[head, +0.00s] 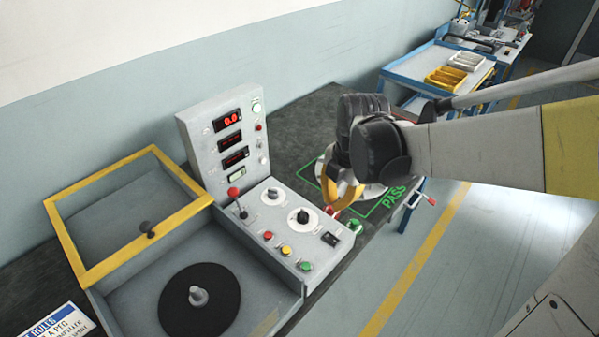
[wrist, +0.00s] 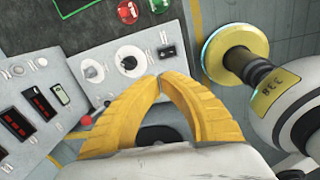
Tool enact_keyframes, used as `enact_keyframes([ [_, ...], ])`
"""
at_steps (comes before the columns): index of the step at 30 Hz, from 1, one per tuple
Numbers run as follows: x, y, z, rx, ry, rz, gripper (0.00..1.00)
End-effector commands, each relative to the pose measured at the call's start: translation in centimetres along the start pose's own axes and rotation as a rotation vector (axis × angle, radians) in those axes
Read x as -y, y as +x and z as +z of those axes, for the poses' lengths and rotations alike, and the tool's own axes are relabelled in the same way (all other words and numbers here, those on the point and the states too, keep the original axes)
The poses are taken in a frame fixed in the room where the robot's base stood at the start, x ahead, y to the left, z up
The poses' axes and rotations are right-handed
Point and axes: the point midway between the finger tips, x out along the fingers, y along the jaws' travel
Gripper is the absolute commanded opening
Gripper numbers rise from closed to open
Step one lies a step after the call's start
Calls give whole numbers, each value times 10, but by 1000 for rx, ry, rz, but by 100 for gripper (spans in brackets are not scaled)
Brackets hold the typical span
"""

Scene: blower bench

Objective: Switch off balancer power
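The balancer is a grey console with an upright display panel (head: 222,135) and a sloped control panel (head: 262,222). Its top display (head: 228,120) is lit with red digits. A black rocker switch (head: 330,239) sits at the right end of the control panel; the wrist view shows it too (wrist: 167,51), just beyond my fingertips. I cannot read its position. My gripper (head: 337,208) has yellow fingers and hangs above and behind the panel's right end. In the wrist view its fingertips (wrist: 162,77) meet, with nothing held. The fingers hide the panel's button row there.
Two dials (head: 272,196) (head: 303,216), a red-ball lever (head: 234,192) and red, yellow and green buttons (head: 286,251) crowd the panel. A yellow-framed lid (head: 72,245) stands open on the left. A green dome (head: 355,226) stands beside the panel's right end.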

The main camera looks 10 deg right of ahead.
Motion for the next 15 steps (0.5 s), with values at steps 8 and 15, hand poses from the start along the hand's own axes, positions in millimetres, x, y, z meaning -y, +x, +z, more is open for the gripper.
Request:
enact_keyframes([
  [8,-4,3,2,-16,-102,-17,0],
  [15,-3,4,2,-15,-100,-16,0],
])
